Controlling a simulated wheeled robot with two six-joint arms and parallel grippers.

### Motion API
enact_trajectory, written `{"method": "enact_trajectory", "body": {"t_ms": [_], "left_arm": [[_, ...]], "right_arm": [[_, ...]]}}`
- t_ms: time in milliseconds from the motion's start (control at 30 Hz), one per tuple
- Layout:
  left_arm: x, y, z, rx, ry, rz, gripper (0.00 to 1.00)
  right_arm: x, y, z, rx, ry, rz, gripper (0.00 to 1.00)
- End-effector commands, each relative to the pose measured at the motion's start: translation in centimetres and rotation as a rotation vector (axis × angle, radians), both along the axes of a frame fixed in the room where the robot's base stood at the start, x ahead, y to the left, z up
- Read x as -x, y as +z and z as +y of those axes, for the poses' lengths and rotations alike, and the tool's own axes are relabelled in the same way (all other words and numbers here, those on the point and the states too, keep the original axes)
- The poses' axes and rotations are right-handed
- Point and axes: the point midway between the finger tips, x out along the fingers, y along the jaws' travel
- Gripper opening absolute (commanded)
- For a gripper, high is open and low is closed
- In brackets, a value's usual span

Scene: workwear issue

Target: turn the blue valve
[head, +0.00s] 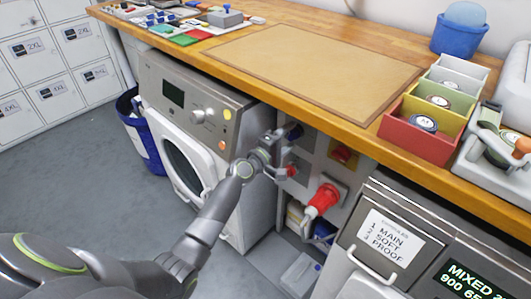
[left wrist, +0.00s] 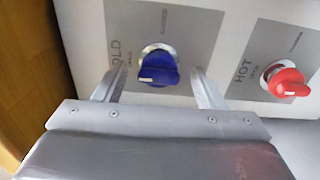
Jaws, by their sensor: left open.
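The blue valve (left wrist: 158,68) is a knob with a white mark on a grey plate whose lettering ends in "LD". It also shows in the head view (head: 295,132), partly behind my gripper. My left gripper (left wrist: 158,78) is open, with one finger on each side of the blue knob. I cannot tell whether the fingers touch it. In the head view my left gripper (head: 278,150) is at the panel under the counter. My right gripper is in neither view.
A red valve (left wrist: 286,81) on a "HOT" plate sits to the right. A red plug (head: 322,199) sticks out lower on the panel. The washing machine (head: 188,100) stands left of it, and the wooden counter (head: 240,62) overhangs the panel.

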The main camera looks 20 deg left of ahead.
Motion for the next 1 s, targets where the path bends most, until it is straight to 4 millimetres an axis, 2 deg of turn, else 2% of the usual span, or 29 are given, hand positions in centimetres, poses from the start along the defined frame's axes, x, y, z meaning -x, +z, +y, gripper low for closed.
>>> {"method": "enact_trajectory", "body": {"t_ms": [67, 233, 600, 800, 1000], "left_arm": [[1.3, 0.1, 0.5, -0.002, 0.001, 0.002, 0.64], [4.7, 0.1, 1.7, -0.002, 0.001, 0.002, 0.64], [12.0, -0.1, 4.4, -0.001, 0.001, 0.003, 0.64], [14.4, -0.1, 5.2, -0.001, 0.000, 0.002, 0.64], [15.2, 0.0, 5.5, -0.001, 0.000, 0.002, 0.64]], "right_arm": [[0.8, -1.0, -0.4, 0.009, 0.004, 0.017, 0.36], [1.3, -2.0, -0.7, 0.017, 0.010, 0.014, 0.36], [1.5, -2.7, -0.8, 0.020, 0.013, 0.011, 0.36], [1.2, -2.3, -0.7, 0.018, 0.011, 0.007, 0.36], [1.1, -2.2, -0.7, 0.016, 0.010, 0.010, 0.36]]}}
